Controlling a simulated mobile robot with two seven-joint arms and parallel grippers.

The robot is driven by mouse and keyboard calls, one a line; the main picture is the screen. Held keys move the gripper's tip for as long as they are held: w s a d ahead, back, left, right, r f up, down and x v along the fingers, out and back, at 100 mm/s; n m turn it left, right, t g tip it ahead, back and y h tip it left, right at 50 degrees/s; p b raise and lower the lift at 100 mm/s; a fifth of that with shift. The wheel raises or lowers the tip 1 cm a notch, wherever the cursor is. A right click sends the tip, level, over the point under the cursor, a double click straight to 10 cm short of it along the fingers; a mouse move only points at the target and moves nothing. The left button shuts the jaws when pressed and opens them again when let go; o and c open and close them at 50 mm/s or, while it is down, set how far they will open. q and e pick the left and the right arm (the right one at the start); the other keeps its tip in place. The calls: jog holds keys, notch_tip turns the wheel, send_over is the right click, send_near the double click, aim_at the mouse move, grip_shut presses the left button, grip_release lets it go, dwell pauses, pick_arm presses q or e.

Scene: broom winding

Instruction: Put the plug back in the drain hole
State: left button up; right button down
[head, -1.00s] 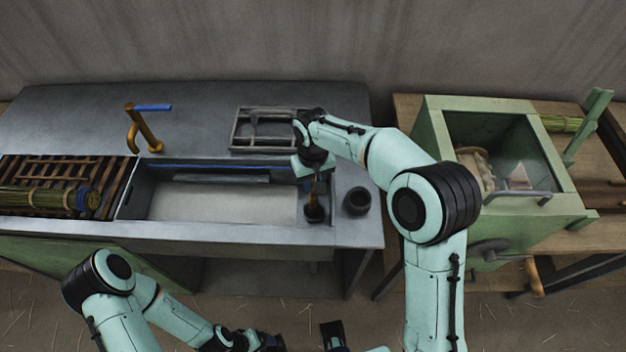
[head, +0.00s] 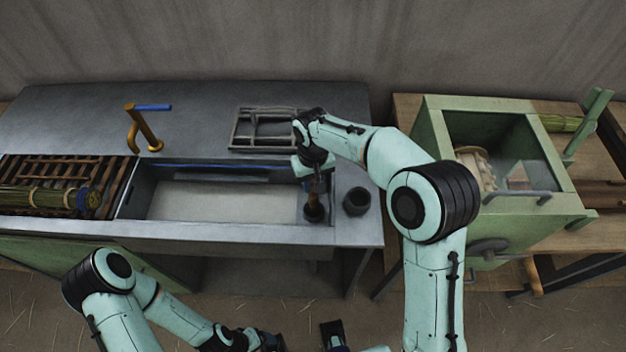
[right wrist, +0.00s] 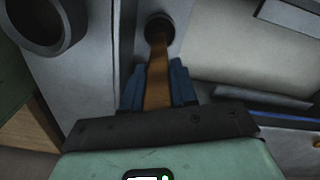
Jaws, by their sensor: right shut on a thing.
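My right gripper (head: 314,172) is shut on an upright brown handle at the right end of the sink basin (head: 222,201). The handle belongs to the plug (head: 314,213), whose dark round lower end shows below my fingers. In the right wrist view, the brown handle (right wrist: 158,75) stands between my blue fingers and runs into a dark round piece (right wrist: 160,28). The drain hole cannot be told apart from the plug's dark end, so I cannot tell whether the plug is seated. My left gripper (head: 265,341) is low at the bottom edge, partly cut off, away from the sink.
A dark cup-like opening (head: 357,201) is right of the plug. An orange tap (head: 145,132) stands behind the basin, and a metal frame (head: 265,130) lies on the counter. A slatted rack (head: 110,172) with a straw bundle is at left. A green box machine (head: 560,190) is at right.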

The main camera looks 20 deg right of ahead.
pick_arm(q)
jog(key=shift+s+f+b, duration=0.1)
jog(key=shift+f+b, duration=0.2)
jog(key=shift+f, duration=0.05)
pick_arm(e)
jog(key=shift+f, duration=0.6)
jog(key=c, duration=1.2)
grip_release()
jog(key=shift+o, duration=0.2)
jog(key=shift+r+p, duration=1.85)
jog(key=shift+r, duration=0.95)
jog(key=shift+r+p, duration=1.55)
jog(key=shift+r, duration=1.2)
pick_arm(q)
jog(key=w+r, duration=0.4)
jog(key=r, duration=0.4)
jog(key=shift+f, duration=0.1)
pick_arm(e)
jog(key=shift+f, duration=0.1)
